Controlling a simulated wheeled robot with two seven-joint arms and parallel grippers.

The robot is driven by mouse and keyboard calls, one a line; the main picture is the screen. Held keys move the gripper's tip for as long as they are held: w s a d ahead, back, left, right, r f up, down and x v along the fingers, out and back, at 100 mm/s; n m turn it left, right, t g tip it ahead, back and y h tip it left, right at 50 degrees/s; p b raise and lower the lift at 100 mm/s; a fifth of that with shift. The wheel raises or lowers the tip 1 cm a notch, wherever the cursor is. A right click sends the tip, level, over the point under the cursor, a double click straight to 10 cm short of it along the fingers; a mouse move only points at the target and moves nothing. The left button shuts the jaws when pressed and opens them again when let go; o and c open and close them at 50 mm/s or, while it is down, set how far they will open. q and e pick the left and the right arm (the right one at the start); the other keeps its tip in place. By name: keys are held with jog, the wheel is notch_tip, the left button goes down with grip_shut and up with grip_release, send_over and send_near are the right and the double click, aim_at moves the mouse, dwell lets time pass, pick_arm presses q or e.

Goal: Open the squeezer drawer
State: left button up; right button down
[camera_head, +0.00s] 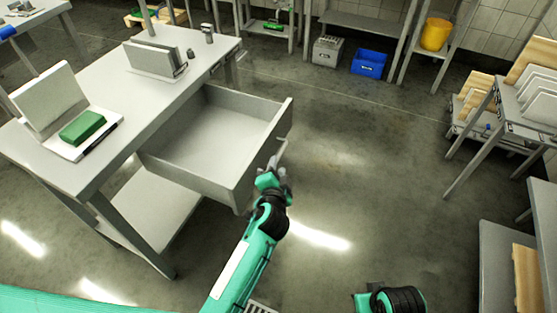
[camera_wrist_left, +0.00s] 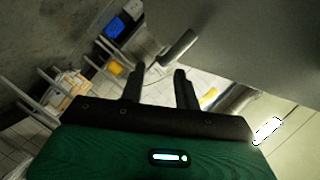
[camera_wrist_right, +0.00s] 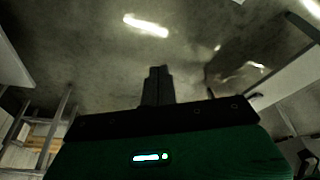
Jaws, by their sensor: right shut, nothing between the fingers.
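The squeezer drawer (camera_head: 205,140) is pulled far out of the grey table (camera_head: 150,85), and its inside looks empty. Its bar handle (camera_head: 281,150) is on the front panel (camera_head: 265,155); part of it also shows in the left wrist view (camera_wrist_left: 178,47). My left gripper (camera_head: 275,172) is at the drawer front, close by the handle. In the left wrist view its two fingers (camera_wrist_left: 159,88) stand apart with nothing clearly between them; I cannot tell if they touch the handle. My right gripper (camera_wrist_right: 157,85) is shut and empty, over bare floor.
The table carries a grey holder (camera_head: 152,60), a tilted board and a green block (camera_head: 82,127). A blue crate (camera_head: 369,64) and yellow bucket (camera_head: 435,34) stand at the back. Racks with boards (camera_head: 535,90) stand at the right. The floor right of the drawer is clear.

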pick_arm(q)
jog(key=v, duration=0.9)
jog(key=shift+s+d, duration=0.2)
jog(key=shift+s, duration=0.15)
pick_arm(e)
jog(key=shift+s+d+f, duration=0.1)
jog(key=shift+s+f, duration=0.15)
jog(key=shift+f, duration=0.35)
pick_arm(q)
jog(key=shift+w, duration=0.1)
pick_arm(e)
jog(key=shift+w, duration=0.1)
